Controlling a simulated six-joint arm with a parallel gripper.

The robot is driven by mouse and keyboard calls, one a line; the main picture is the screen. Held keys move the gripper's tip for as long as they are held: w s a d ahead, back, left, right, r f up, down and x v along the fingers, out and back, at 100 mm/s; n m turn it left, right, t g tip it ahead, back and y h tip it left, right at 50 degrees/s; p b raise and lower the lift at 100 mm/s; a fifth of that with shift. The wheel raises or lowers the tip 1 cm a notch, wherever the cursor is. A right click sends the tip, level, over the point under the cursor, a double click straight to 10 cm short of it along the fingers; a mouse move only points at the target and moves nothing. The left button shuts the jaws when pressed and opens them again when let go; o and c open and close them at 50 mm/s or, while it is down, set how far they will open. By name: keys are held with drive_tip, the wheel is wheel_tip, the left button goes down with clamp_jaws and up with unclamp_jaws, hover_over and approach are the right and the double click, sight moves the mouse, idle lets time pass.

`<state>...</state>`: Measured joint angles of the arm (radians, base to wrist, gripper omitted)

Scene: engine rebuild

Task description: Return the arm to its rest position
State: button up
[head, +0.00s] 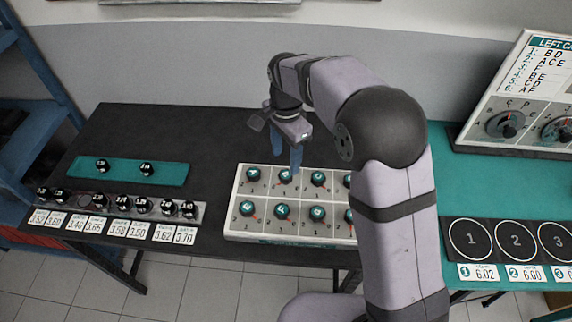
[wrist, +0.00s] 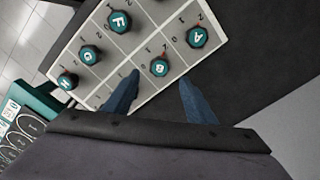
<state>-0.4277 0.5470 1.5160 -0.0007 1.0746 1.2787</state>
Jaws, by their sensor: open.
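My gripper (head: 286,158) hangs with its blue fingers pointing down over the back edge of a white panel (head: 231,226) with several teal lettered knobs. In the wrist view the two fingers (wrist: 160,95) are spread apart with nothing between them. Beyond them are the panel's knobs, among them B (wrist: 159,67), A (wrist: 197,37) and F (wrist: 119,22). I cannot tell how far the fingertips are from the panel. My arm hides the panel's right part in the head view.
A teal strip (head: 124,170) with two black knobs and a rack (head: 108,200) of black knobs with number labels lie on the dark table (head: 190,130) at left. A teal table (head: 450,195) at right bears a dial panel (head: 478,136) and a board of numbered circles (head: 493,257).

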drive_tip(key=shift+r, duration=0.55)
drive_tip(key=shift+d, duration=0.1)
drive_tip(key=s+d+f+n, duration=0.2)
drive_tip(key=s+d+n, duration=0.3)
drive_tip(key=s+d, duration=0.4)
drive_tip(key=s+d+f+n, duration=0.2)
drive_tip(key=s+d+n, duration=0.2)
drive_tip(key=s+d, duration=0.6)
drive_tip(key=shift+s+d+f+n, duration=0.2)
drive_tip(key=shift+s+n, duration=0.2)
drive_tip(key=shift+s, duration=0.45)
drive_tip(key=shift+a, duration=0.2)
idle(1.3)
